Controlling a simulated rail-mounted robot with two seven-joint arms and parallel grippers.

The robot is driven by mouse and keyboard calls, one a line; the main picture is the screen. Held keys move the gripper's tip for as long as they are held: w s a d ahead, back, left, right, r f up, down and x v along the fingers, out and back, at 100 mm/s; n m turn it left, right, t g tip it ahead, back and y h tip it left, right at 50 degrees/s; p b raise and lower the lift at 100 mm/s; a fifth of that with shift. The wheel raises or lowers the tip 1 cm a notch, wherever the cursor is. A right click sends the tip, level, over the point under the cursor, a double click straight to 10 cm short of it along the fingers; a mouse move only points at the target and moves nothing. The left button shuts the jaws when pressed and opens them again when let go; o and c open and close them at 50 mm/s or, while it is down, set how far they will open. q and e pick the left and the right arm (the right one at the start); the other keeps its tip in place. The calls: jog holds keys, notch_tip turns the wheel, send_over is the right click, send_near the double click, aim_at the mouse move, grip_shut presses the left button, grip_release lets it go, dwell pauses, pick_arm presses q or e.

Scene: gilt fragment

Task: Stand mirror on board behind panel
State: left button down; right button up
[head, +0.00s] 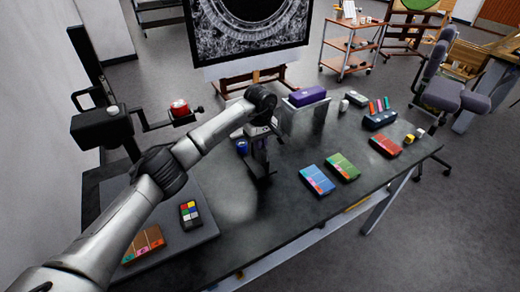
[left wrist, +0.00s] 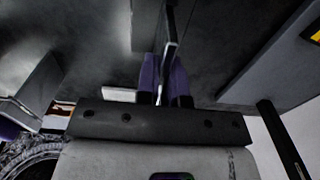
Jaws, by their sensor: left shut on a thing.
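My left gripper (head: 262,160) is over the middle of the table, shut on a thin dark plate, which I take to be the mirror (head: 263,179). In the left wrist view, the mirror (left wrist: 170,38) stands edge-on between the purple fingers (left wrist: 164,82). Its face is hidden, and I cannot tell whether its lower edge touches the table. A flat grey board (head: 205,222) lies on the table's left part, left of the gripper; it also shows in the left wrist view (left wrist: 270,62). I cannot tell which thing is the panel. My right gripper is out of view.
A grey block (head: 303,122) with a purple case (head: 307,96) on top stands behind and right of the gripper. A blue tin (head: 242,146) is close behind it. Colour boxes (head: 343,167) lie at right. A black stand (head: 102,127) is at left. Table front centre is clear.

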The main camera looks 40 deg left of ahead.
pick_arm(q)
jog(key=shift+f, duration=1.25)
jog(key=shift+f, duration=0.1)
jog(key=c, duration=1.2)
grip_release()
jog(key=shift+f, duration=0.1)
jog(key=shift+c, duration=0.2)
notch_tip(320, 180, up, 7)
jog(key=shift+f+p, duration=0.1)
jog(key=shift+p, duration=0.3)
jog(key=o, duration=0.4)
jog(key=shift+r, duration=0.55)
jog(key=o, duration=0.8)
